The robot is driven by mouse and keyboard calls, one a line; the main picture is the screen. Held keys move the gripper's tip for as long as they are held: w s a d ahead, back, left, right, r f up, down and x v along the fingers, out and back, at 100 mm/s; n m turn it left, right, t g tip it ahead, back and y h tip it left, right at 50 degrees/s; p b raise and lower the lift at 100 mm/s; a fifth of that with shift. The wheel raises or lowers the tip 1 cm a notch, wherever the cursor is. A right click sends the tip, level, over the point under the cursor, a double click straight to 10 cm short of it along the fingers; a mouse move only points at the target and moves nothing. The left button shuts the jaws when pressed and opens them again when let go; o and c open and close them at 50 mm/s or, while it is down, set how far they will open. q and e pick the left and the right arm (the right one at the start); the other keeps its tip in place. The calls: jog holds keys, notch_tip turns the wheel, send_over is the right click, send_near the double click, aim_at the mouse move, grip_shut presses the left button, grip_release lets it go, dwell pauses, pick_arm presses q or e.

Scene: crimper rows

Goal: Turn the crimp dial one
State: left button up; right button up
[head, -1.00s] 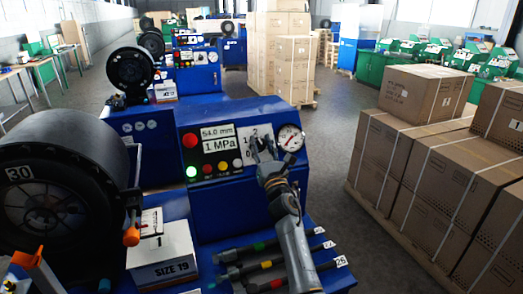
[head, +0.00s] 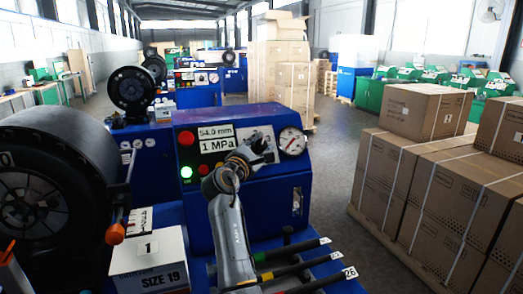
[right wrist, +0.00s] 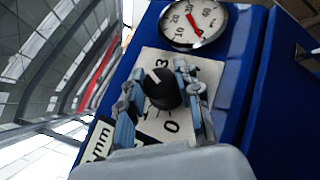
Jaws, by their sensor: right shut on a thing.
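The crimp dial is a black round knob (right wrist: 163,89) with a white mark on a white number plate (right wrist: 172,127). A 3 and a 0 show on the plate in the right wrist view; other numbers are partly covered. My right gripper (right wrist: 161,93) is shut on the knob, with one finger on each side. In the head view the right gripper (head: 262,150) covers most of the dial on the blue crimper's panel (head: 240,210). My left gripper is not in view.
A round gauge (head: 292,141) sits right of the dial. A display (head: 216,140) reads 54.0 mm and 1 MPa, beside a red button (head: 186,139) and a lit green lamp (head: 186,172). Hoses (head: 290,263) lie below my right arm. Strapped cartons (head: 430,185) stand to the right.

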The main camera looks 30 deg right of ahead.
jog(key=shift+w+r+m+g+p, duration=0.1)
jog(key=shift+r+m+g+p, duration=0.1)
jog(key=shift+m+g+p, duration=0.6)
jog(key=m+g+y+p, duration=0.1)
jog(key=m+g+p, duration=0.2)
jog(key=m+g+y+p, duration=0.2)
jog(key=m+g+p, duration=0.1)
jog(key=m+p, duration=0.1)
jog(key=shift+r, duration=0.15)
jog(key=shift+f+m+g+y+p, duration=0.3)
jog(key=shift+m+g+y+p, duration=0.3)
jog(key=shift+m+y+p, duration=0.8)
jog(key=shift+n, duration=0.4)
jog(key=shift+f, duration=0.1)
jog(key=o, duration=1.2)
jog(key=shift+c, duration=0.2)
jog(key=shift+a, duration=0.1)
jog(key=w+v, duration=0.1)
jog(key=v, duration=1)
jog(key=shift+s+a, duration=0.4)
